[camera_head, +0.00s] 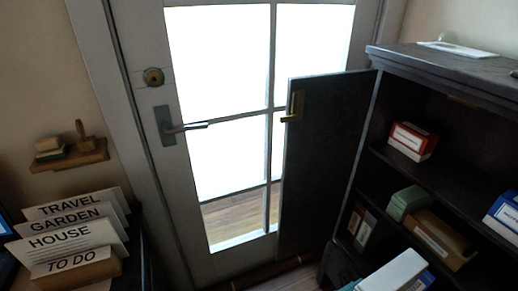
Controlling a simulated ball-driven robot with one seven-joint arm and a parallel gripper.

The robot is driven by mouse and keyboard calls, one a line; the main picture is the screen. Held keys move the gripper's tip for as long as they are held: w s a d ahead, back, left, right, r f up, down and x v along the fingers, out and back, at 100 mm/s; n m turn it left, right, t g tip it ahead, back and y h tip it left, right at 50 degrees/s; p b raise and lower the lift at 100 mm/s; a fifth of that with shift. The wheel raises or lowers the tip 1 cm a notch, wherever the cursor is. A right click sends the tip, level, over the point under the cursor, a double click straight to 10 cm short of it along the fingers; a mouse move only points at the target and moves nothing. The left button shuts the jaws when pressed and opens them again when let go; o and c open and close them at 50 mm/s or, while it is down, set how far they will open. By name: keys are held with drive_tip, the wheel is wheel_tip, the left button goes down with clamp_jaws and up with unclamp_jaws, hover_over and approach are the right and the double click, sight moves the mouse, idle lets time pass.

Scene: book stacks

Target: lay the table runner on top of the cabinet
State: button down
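The dark cabinet (400,60) stands at the right with its door (325,150) swung open toward the left, in front of the glazed door. Its top surface is partly in view and carries a flat white item (458,48) near the back edge. I cannot tell what that item is. I cannot make out a table runner in this view. My gripper is not in view.
The cabinet shelves hold a red and white box (413,140), a green box (406,203) and other boxes. A glazed door (215,110) with a lever handle is behind. At left, labelled cards (70,235) stand below a small wall shelf (70,158).

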sight(356, 288)
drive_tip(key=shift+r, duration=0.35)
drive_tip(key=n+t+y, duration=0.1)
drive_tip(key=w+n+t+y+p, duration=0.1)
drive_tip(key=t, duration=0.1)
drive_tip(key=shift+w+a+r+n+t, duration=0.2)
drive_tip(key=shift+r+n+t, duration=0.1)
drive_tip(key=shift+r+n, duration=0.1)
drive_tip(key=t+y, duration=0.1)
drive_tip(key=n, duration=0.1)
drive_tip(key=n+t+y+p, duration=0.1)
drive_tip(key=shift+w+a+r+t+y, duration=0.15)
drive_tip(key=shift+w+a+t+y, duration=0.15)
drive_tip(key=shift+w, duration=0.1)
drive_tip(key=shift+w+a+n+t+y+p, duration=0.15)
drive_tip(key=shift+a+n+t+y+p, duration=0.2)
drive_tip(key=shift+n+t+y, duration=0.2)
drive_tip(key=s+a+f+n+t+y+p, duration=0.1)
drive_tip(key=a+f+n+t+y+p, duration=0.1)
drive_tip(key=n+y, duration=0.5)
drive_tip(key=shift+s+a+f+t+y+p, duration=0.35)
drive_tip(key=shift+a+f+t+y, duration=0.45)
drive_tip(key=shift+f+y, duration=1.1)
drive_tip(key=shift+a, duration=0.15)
